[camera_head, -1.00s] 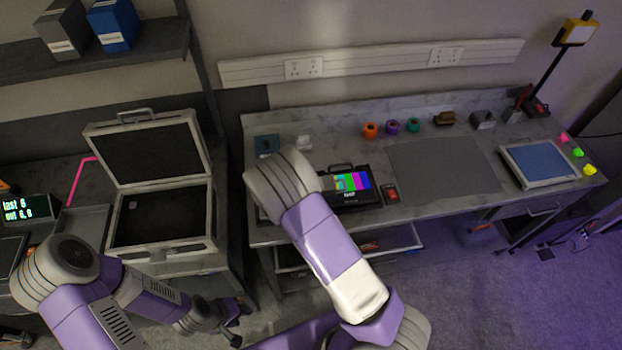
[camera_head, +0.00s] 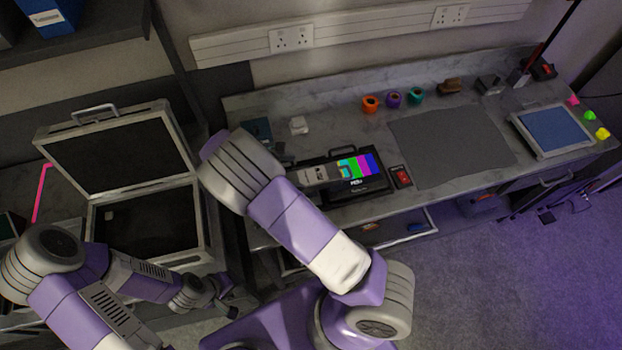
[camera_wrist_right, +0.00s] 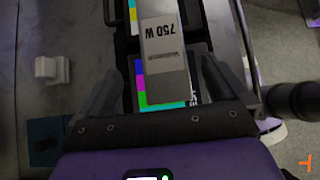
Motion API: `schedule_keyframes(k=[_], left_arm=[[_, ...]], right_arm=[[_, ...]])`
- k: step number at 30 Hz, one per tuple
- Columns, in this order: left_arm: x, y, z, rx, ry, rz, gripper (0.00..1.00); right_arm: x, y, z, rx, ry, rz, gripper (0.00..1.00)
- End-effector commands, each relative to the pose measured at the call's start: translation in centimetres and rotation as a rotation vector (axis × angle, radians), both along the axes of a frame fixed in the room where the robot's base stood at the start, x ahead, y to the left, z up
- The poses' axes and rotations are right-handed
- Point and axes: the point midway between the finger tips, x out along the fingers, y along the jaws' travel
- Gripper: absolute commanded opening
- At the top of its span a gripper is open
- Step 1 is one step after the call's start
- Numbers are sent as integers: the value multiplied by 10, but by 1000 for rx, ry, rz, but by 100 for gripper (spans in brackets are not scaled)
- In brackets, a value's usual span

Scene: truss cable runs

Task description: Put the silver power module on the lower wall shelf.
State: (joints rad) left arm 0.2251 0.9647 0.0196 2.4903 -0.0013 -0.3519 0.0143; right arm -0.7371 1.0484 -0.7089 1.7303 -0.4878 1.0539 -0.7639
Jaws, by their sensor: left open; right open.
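The silver power module (camera_wrist_right: 163,55), labelled 750 W, lies over the test-pattern screen (camera_wrist_right: 141,80) in the right wrist view. It also shows in the head view (camera_head: 314,174), at the left part of the screen unit. My right gripper (camera_wrist_right: 160,85) is open, its fingers on either side of the module's near end with gaps; I cannot tell its height above it. In the head view my right arm hides most of that gripper. My left gripper (camera_head: 228,310) is at lower left, away from the module. A dark wall shelf (camera_head: 75,62) is at upper left; I cannot tell whether it is the lower one.
An open case (camera_head: 150,185) stands left of the workbench. A blue binder (camera_head: 45,18) is on the shelf. A red switch (camera_head: 401,177), coloured rolls (camera_head: 393,100), a grey mat (camera_head: 450,145) and a blue-screened tablet (camera_head: 553,130) are on the bench. The mat is bare.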

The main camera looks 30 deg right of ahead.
Motion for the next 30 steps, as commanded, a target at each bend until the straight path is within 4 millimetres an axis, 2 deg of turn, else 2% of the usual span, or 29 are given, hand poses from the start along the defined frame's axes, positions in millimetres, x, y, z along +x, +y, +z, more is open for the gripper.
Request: schedule_keyframes(k=[15,25,26,30], left_arm=[[0,0,3,0,0,-1,43],[0,0,3,0,0,0,43],[0,0,3,0,0,0,43],[0,0,3,0,0,0,43]], right_arm=[[-14,-48,-43,-3,4,-3,100],[-15,-54,-49,0,-1,-1,100],[-15,-54,-49,0,-1,-1,98],[-15,-53,-49,0,-1,-1,77]])
